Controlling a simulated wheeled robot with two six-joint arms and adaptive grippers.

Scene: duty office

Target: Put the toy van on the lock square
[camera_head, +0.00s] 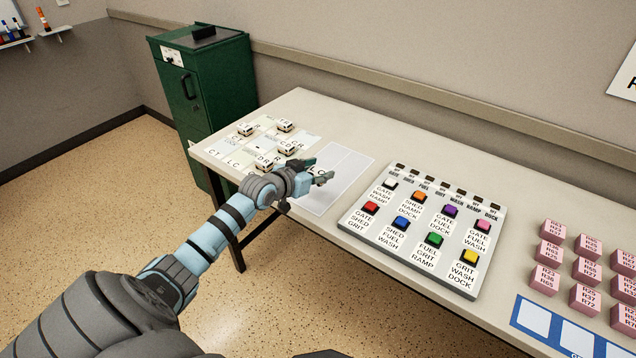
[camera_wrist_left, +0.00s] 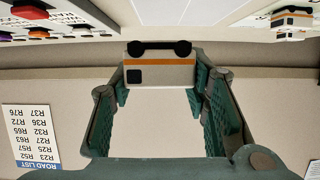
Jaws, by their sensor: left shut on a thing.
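My left gripper (camera_head: 318,176) is over the white sheet (camera_head: 347,172) on the table. In the left wrist view the gripper (camera_wrist_left: 160,95) is shut on a toy van (camera_wrist_left: 160,74), white with an orange stripe and dark wheels, which appears upside down there. In the head view the gripper largely hides the held van. Several similar white vans, one of them (camera_head: 286,148), stand on a sheet of lettered squares (camera_head: 212,151) at the table's left end. The lettering is too small to tell surely which is the lock square. My right gripper is not in view.
A panel (camera_head: 455,274) with coloured buttons lies right of the white sheet. Several pink blocks (camera_head: 584,298) and a blue-framed card (camera_head: 518,318) are farther right. A green cabinet (camera_head: 222,80) stands behind the table's left end. Another van (camera_wrist_left: 292,22) shows in the left wrist view.

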